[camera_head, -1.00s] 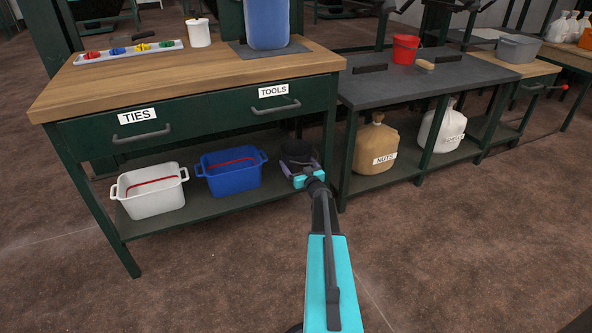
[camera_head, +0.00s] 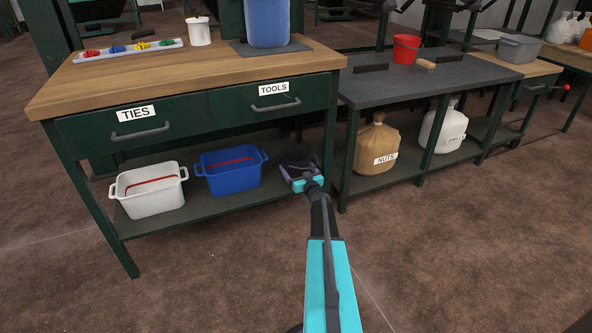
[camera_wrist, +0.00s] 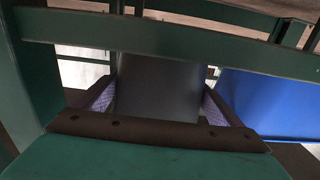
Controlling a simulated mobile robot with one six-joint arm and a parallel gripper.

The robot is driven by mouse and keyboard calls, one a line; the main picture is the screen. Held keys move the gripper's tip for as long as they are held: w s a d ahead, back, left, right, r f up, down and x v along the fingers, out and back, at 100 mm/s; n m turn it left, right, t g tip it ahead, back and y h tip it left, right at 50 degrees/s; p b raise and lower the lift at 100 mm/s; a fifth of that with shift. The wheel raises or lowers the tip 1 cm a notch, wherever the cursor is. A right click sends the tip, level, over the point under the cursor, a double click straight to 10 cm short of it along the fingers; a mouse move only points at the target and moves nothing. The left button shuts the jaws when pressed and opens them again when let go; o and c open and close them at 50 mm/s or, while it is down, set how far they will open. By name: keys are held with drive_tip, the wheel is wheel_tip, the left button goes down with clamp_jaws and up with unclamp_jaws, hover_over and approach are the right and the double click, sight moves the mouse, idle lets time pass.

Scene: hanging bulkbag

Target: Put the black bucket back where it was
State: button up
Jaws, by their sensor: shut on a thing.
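The black bucket (camera_head: 296,158) is at the right end of the bench's lower shelf (camera_head: 215,207), beside the blue tub. My gripper (camera_head: 299,174) reaches in from the front and is shut on the bucket. In the wrist view the dark bucket wall (camera_wrist: 157,90) fills the space between the two fingers, and the gripper (camera_wrist: 158,105) touches it on both sides. Much of the bucket is hidden by the gripper and the shadow under the bench. I cannot tell whether its base touches the shelf.
A blue tub (camera_head: 229,172) and a white tub (camera_head: 150,190) stand left on the same shelf. A bench leg (camera_head: 330,135) is close on the right. The drawer front (camera_head: 270,102) is above. A tan NUTS jug (camera_head: 376,147) sits under the neighbouring table.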

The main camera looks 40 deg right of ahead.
drive_tip(key=shift+b, duration=0.35)
drive_tip(key=o, duration=1.5)
drive_tip(key=shift+f, duration=0.1)
drive_tip(key=shift+r+p, duration=0.2)
drive_tip(key=shift+p, duration=0.15)
drive_tip(key=shift+s+a, duration=0.1)
drive_tip(key=shift+s, duration=0.1)
drive_tip(key=p+v, duration=0.2)
drive_tip(key=v, duration=0.9)
drive_tip(key=shift+s+f, duration=0.1)
drive_tip(key=shift+s, duration=0.15)
drive_tip(key=shift+a, duration=0.15)
